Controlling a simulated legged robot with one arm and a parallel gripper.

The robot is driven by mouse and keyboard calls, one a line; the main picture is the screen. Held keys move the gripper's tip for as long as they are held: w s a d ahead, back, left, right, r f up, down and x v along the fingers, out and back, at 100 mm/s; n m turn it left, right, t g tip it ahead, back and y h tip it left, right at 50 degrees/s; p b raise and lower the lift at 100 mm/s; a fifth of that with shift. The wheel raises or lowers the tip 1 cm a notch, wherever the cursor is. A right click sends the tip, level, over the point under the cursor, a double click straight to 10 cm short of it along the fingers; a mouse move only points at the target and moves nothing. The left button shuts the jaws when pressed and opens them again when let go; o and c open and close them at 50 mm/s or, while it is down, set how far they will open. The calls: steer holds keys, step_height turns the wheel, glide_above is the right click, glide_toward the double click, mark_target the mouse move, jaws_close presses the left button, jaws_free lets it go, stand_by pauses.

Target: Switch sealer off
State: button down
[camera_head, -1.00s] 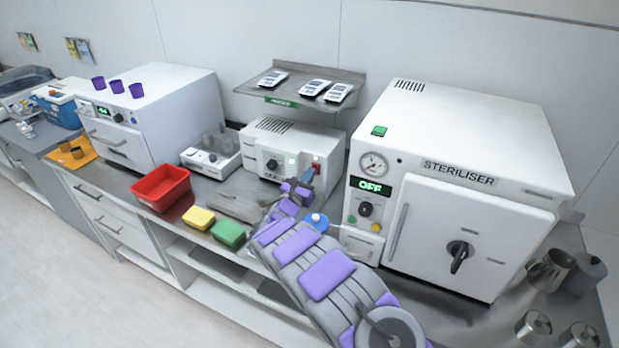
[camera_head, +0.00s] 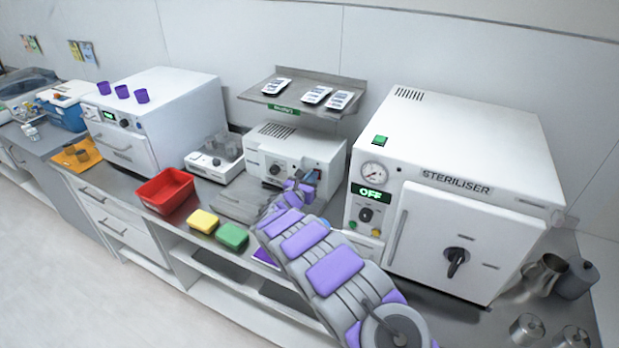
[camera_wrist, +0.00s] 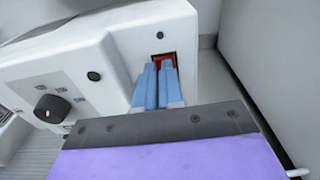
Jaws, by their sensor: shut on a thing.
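The sealer (camera_head: 300,150) is a small white box on the counter, under the steel shelf and left of the steriliser. Its front, with a black dial (camera_wrist: 52,108), fills the left of the wrist view. A red switch (camera_wrist: 163,60) sits in a dark recess at the right end of that front. My gripper (camera_wrist: 157,72) has its two blue fingers close together with the tips at the red switch, covering its lower part. The fingers look shut on it. The switch's position is hidden. In the head view my arm covers the sealer's lower right corner.
The steriliser (camera_head: 470,190), its display reading OFF, stands close on the right. A red bin (camera_head: 166,192), a yellow sponge (camera_head: 203,222) and a green sponge (camera_head: 232,236) lie left of my arm. The shelf (camera_head: 300,97) with several white packets hangs above the sealer.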

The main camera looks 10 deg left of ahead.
steer(key=shift+d+r, duration=0.25)
steer(key=shift+r, duration=0.05)
steer(key=f+p+v, duration=0.1)
steer(key=p+v, duration=0.1)
steer(key=v, duration=1.2)
steer(key=shift+a, duration=0.15)
steer(key=shift+a, duration=0.2)
steer(key=shift+a, duration=0.1)
